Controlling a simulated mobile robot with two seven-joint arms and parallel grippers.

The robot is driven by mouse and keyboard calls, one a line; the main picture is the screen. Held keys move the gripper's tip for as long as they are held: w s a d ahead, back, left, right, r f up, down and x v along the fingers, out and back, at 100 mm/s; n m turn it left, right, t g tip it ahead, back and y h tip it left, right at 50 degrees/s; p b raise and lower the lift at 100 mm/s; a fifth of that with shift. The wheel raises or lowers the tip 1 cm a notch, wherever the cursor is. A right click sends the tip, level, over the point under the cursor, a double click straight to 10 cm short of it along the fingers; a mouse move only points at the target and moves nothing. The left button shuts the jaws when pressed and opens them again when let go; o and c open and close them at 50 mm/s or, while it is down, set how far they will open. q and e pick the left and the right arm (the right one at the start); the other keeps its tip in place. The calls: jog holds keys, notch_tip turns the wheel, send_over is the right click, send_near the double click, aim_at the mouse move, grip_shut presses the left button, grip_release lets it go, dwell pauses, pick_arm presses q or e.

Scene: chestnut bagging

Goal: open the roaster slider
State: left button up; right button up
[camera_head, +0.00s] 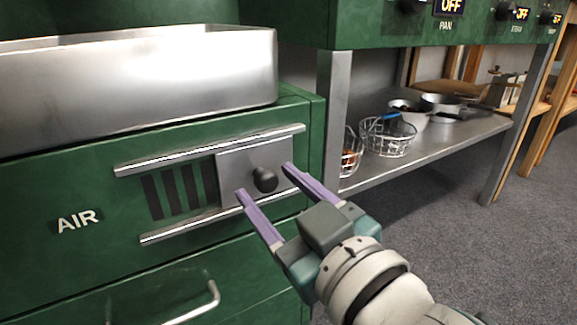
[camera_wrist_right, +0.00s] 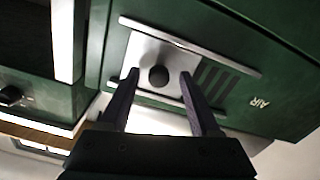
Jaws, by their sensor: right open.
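The roaster slider is a grey metal plate (camera_head: 231,166) with a round black knob (camera_head: 265,179). It sits between two silver rails on the green roaster front, at the right end of the dark vent slots (camera_head: 172,193). My right gripper (camera_head: 264,180) is open, its two purple fingers pointing at the plate with the knob between their tips. In the right wrist view the knob (camera_wrist_right: 158,76) also shows between the open fingers. I cannot tell whether a finger touches the knob. My left gripper is not in view.
A steel tray (camera_head: 140,85) stands on top of the roaster. A drawer handle (camera_head: 195,306) is below. To the right is a steel shelf (camera_head: 420,150) with wire baskets (camera_head: 388,136) and pots. The grey carpet at the right is clear.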

jog(key=shift+s, duration=0.1)
jog(key=shift+s+d+r+p, duration=0.1)
jog(key=shift+s+d+p, duration=0.2)
jog(key=shift+p, duration=0.1)
jog(key=p+v, duration=0.4)
jog(key=v, duration=0.5)
